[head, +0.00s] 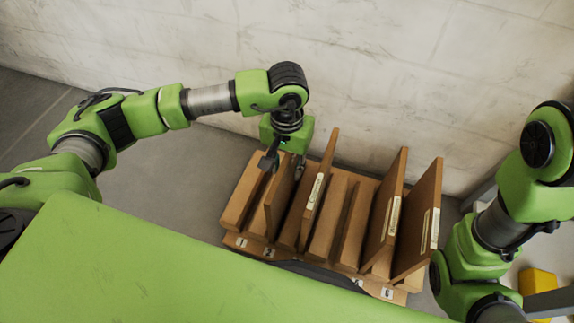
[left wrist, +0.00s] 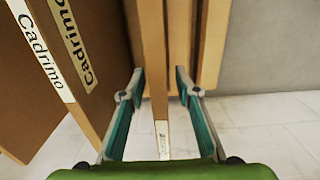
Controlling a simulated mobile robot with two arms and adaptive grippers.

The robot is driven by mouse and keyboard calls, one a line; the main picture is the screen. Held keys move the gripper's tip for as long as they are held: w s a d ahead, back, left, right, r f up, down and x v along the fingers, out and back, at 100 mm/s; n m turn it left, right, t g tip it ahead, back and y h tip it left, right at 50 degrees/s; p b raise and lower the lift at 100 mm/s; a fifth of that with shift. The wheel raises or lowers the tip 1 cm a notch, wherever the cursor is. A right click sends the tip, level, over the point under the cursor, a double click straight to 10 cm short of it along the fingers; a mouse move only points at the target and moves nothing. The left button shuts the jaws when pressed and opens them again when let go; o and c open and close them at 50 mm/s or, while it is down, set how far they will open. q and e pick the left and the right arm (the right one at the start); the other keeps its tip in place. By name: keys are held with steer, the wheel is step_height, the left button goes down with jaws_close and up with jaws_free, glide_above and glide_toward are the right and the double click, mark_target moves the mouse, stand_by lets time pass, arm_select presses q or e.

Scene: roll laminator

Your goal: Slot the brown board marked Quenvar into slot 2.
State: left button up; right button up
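My left gripper (head: 283,165) points down over the left part of a wooden rack (head: 232,237). In the left wrist view its fingers (left wrist: 158,85) are apart, one on each side of a thin brown board (left wrist: 159,110), with gaps between. In the head view this board (head: 279,200) stands upright near the number 2 label (head: 268,252). Its small label is unreadable, so I cannot tell whether it is the Quenvar board. Another board (head: 318,185) stands just right of it. In the left wrist view, labels on the left read Cadrimo (left wrist: 45,60). My right gripper is out of view.
Two more labelled boards (head: 388,215) (head: 420,220) stand upright at the rack's right end, near the number 6 label (head: 387,293). A pale wall (head: 400,70) rises behind the rack. A yellow object (head: 537,282) lies at lower right. Grey floor left of the rack is clear.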

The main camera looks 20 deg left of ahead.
arm_select(q)
steer(key=shift+r, duration=0.1)
step_height(320, 180, up, 12)
steer(key=shift+f, duration=0.1)
stand_by(0.5)
stand_by(0.5)
